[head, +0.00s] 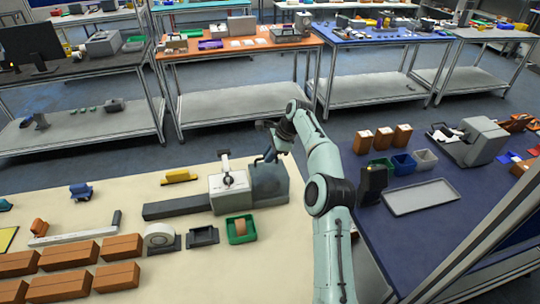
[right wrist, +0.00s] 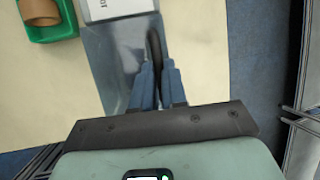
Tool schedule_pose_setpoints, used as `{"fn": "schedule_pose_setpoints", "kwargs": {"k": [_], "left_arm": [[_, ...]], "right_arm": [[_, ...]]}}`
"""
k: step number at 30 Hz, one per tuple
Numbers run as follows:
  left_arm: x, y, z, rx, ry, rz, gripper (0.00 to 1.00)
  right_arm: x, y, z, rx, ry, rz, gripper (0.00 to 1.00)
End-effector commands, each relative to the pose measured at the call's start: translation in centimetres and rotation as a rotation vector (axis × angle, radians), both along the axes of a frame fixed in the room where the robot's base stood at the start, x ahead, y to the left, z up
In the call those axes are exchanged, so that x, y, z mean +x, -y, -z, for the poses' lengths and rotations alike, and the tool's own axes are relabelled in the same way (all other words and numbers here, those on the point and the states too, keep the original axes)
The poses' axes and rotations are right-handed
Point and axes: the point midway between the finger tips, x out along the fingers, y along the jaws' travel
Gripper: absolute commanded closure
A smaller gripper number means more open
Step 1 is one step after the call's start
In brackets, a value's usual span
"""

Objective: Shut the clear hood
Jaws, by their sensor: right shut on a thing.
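The clear hood (head: 271,184) is a see-through grey box at the right end of a grey and white machine (head: 229,186) on the cream table. In the right wrist view the hood (right wrist: 112,62) lies ahead and left of the fingers. My right gripper (head: 268,157) is at the hood's upper back edge. In the right wrist view its blue fingers (right wrist: 157,78) are shut on a dark curved handle (right wrist: 155,48) beside the hood. Whether the hood is fully down I cannot tell. My left gripper is out of view.
A green bin (head: 241,229) with a brown roll stands in front of the machine. Several brown boxes (head: 66,286) fill the front left. A blue table (head: 430,250) with a grey tray (head: 419,198) stands at the right.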

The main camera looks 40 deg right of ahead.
Motion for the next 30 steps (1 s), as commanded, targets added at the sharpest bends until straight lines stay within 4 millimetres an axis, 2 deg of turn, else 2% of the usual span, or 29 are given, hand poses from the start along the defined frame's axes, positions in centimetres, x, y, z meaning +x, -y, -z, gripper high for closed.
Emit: {"fn": "schedule_pose_setpoints", "kwargs": {"k": [1,18,19,20,30], "left_arm": [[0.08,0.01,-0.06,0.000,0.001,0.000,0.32],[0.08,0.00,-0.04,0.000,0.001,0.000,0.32],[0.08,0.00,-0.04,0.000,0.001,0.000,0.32],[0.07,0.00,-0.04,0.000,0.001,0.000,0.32],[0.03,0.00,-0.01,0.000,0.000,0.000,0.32]], "right_arm": [[0.70,0.22,0.02,-0.005,0.018,0.011,1.00],[0.64,0.32,0.43,0.002,0.001,0.010,1.00],[0.64,0.33,0.44,0.002,0.001,0.010,0.81],[0.63,0.32,0.45,0.001,0.000,0.009,0.78],[0.54,0.36,0.48,-0.001,-0.001,0.008,0.78]]}}
